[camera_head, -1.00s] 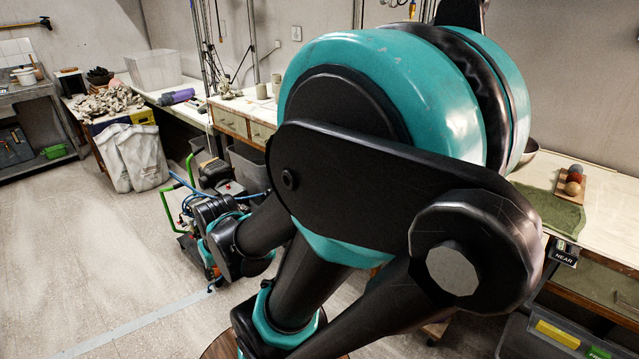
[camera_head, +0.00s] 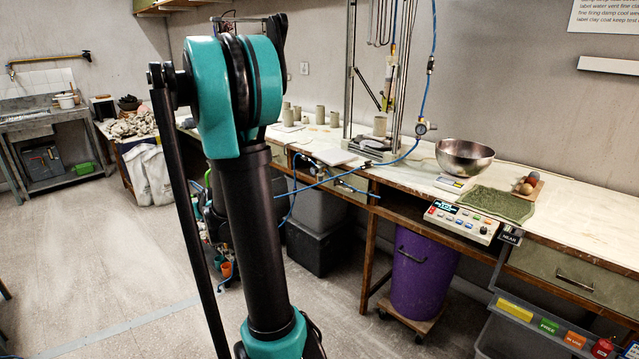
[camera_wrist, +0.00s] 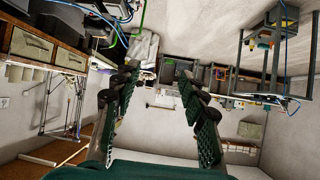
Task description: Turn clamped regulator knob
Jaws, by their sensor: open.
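In the head view a small round gauge, apparently the regulator (camera_head: 421,129), sits on a blue hose by the frame above the bench. Its knob is too small to make out clearly, and so is any clamp on it. In the wrist view my gripper (camera_wrist: 158,76) is open, with two dark green padded fingers spread apart and nothing between them. The gripper is not in the head view, where my raised arm stands left of the bench. I cannot pick out the regulator in the wrist view.
A blue hose (camera_head: 330,181) hangs across the bench front. A purple bin (camera_head: 424,275) stands underneath. Floor at the left is clear.

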